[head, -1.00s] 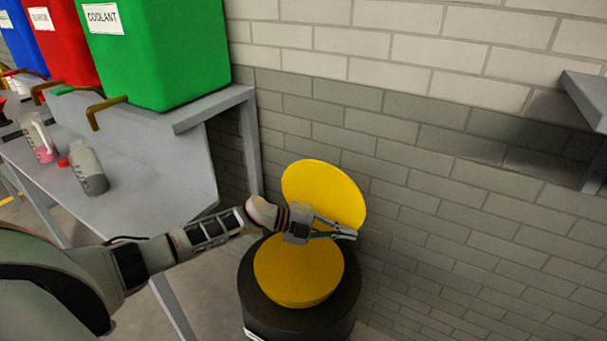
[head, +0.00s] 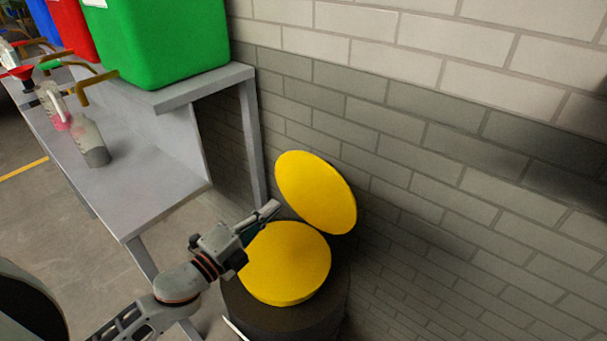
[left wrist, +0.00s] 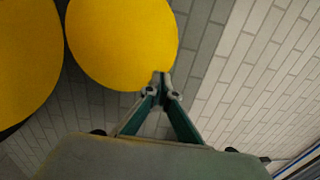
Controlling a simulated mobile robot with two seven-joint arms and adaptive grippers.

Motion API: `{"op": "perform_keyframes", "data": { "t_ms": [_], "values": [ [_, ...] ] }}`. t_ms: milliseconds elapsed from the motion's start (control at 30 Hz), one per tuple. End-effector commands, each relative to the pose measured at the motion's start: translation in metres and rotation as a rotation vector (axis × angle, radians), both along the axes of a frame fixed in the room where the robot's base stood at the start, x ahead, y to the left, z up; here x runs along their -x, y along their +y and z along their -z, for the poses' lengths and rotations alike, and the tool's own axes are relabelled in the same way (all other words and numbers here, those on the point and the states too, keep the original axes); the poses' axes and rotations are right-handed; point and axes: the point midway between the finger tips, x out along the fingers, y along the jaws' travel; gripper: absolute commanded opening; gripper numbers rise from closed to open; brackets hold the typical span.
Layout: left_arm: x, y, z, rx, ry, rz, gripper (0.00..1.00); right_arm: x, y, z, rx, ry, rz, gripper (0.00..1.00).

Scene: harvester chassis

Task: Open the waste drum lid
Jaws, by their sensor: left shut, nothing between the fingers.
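The waste drum is a dark round body (head: 290,322) with a flat yellow disc (head: 288,262) on its top. The yellow lid (head: 315,192) stands raised and tilted behind that disc, toward the brick wall. My left gripper (head: 272,208) is shut and empty, just left of the lid and over the left rear edge of the lower disc. In the left wrist view its closed fingertips (left wrist: 161,78) overlap the edge of one yellow disc, with a second disc at the left. I cannot tell whether they touch it. My right gripper is out of view.
A grey bench (head: 140,190) stands left of the drum. It holds a bottle (head: 87,140) and a jug, with a green tank (head: 160,40) on the shelf above. The brick wall (head: 450,190) is close behind the drum. Floor shows at the far left.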

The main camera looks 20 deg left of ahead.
Motion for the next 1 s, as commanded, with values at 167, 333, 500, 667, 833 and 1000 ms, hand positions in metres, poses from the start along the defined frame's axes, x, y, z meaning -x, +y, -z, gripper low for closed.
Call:
{"op": "perform_keyframes", "data": {
  "t_ms": [167, 333, 500, 667, 833, 1000],
  "values": [
    [-0.014, -0.004, -0.004, 0.000, -0.003, -0.001, 0.00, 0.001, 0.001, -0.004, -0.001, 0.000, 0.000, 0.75],
    [-0.040, -0.014, -0.007, -0.001, -0.004, 0.000, 0.00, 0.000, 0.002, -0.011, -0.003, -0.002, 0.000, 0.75],
    [-0.068, -0.025, -0.009, 0.000, -0.004, 0.000, 0.00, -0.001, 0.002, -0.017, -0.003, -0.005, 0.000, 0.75],
    [-0.095, -0.034, -0.010, 0.000, -0.003, 0.000, 0.00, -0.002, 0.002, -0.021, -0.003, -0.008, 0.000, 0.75],
    [-0.117, -0.042, -0.010, 0.001, -0.001, 0.000, 0.00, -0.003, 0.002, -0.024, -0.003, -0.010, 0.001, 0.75],
    [-0.128, -0.047, -0.010, 0.001, 0.000, 0.001, 0.00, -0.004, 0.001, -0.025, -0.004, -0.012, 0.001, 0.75]
  ]
}}
